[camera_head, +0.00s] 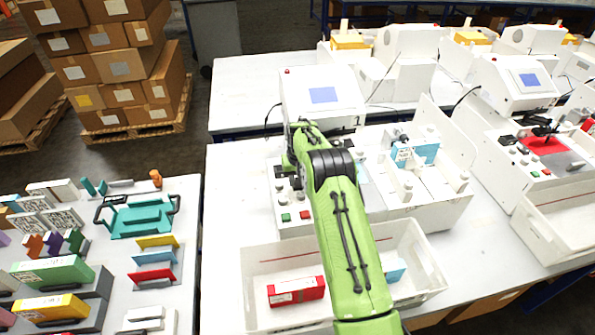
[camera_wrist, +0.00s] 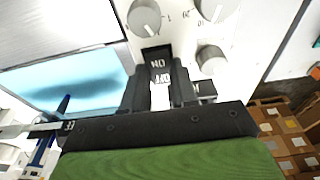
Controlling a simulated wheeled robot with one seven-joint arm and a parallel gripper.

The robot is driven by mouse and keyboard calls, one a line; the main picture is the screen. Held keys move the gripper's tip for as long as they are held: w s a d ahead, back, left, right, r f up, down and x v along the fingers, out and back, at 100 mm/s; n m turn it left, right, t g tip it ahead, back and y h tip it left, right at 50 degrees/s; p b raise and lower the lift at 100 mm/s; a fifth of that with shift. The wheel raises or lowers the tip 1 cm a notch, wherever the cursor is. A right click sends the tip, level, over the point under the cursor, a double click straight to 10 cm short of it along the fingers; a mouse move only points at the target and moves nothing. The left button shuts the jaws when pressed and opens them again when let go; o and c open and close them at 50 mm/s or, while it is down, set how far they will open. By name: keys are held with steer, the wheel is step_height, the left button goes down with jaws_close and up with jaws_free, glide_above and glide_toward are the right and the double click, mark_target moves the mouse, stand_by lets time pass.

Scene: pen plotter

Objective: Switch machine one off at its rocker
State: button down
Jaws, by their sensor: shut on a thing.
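Machine one (camera_head: 320,98), a white box with a blue screen and a "1" on its front corner, stands on the white table. Its white control panel (camera_head: 287,228) carries knobs and buttons and lies under my arm. In the wrist view, the black rocker (camera_wrist: 158,62) has white "ON" lettering, upside down. My gripper (camera_wrist: 161,74) has one black finger on either side of the rocker area and is shut on it. A second "ON" mark shows between the fingers. The fingers hide part of the rocker, so I cannot tell its tilt. In the head view my arm hides the rocker.
Grey knobs (camera_wrist: 145,18) sit close by the fingers. A green button (camera_head: 285,217) and a red button (camera_head: 304,214) are on the panel's front. A white tray (camera_head: 262,250) with a red box (camera_head: 296,292) stands in front. Machine two (camera_head: 515,85) is at right.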

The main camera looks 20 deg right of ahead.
steer(key=shift+w+r+g+p, duration=0.1)
steer(key=shift+w+g+p, duration=0.2)
steer(key=shift+g, duration=0.3)
steer(key=shift+s, duration=0.1)
steer(key=c, duration=0.9)
jaws_free()
steer(key=r+p, duration=0.1)
steer(key=r, duration=0.4)
steer(key=r+p, duration=0.1)
steer(key=r, duration=0.4)
steer(key=s+r+p, duration=0.1)
steer(key=r, duration=0.4)
steer(key=shift+r, duration=0.4)
steer(key=shift+a, duration=0.1)
